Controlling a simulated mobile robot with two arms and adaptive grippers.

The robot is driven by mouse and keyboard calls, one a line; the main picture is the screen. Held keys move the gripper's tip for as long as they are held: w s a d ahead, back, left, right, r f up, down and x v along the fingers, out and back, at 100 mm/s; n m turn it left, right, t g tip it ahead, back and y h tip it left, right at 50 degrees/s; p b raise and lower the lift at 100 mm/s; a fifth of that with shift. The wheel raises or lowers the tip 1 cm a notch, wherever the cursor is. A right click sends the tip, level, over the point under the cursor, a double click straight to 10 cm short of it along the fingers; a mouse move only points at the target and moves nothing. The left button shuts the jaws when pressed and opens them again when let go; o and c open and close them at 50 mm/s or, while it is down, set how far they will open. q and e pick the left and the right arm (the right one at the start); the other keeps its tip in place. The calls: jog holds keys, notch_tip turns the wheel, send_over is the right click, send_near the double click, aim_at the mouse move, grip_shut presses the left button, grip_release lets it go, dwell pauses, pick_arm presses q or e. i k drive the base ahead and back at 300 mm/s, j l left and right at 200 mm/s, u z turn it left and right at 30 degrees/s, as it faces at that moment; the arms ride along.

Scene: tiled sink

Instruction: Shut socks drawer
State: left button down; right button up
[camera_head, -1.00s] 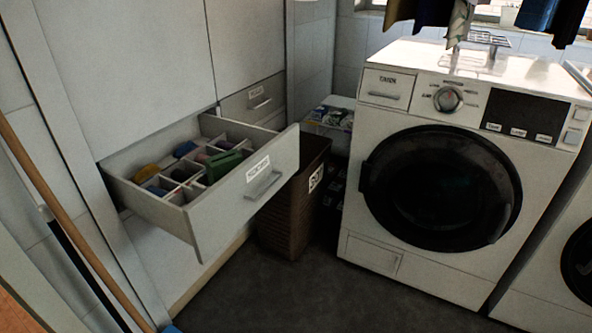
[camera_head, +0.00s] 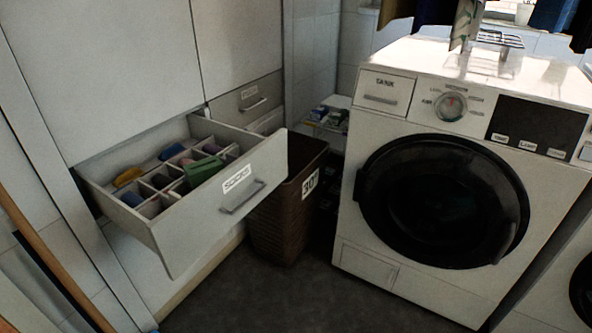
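The socks drawer (camera_head: 207,218) is pulled well out of the white cabinet at the left in the head view. Its front carries a label reading socks (camera_head: 237,179) and a grey bar handle (camera_head: 242,196). Inside, white dividers make small compartments with rolled socks: yellow (camera_head: 128,177), blue (camera_head: 131,199) and purple-grey ones. A green item (camera_head: 204,170) sits by the drawer's front panel and stands above the dividers. Neither of my grippers is in view.
A brown wicker basket (camera_head: 280,225) stands on the floor right beside the drawer front. A white washing machine (camera_head: 355,256) stands to the right. Another closed drawer (camera_head: 240,98) is behind. A wooden pole (camera_head: 50,260) leans at the left. Dark floor in front is clear.

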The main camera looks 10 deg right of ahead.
aim_at(180, 234)
jog(key=i+l, duration=0.15)
jog(key=l, duration=0.2)
jog(key=i+l, duration=0.15)
jog(key=l, duration=0.15)
jog(key=i+l, duration=0.15)
jog(key=l, duration=0.2)
jog(key=i+l, duration=0.15)
jog(key=l, duration=0.15)
jog(key=i+l, duration=0.2)
jog(key=l, duration=0.15)
jog(key=j+u, duration=0.05)
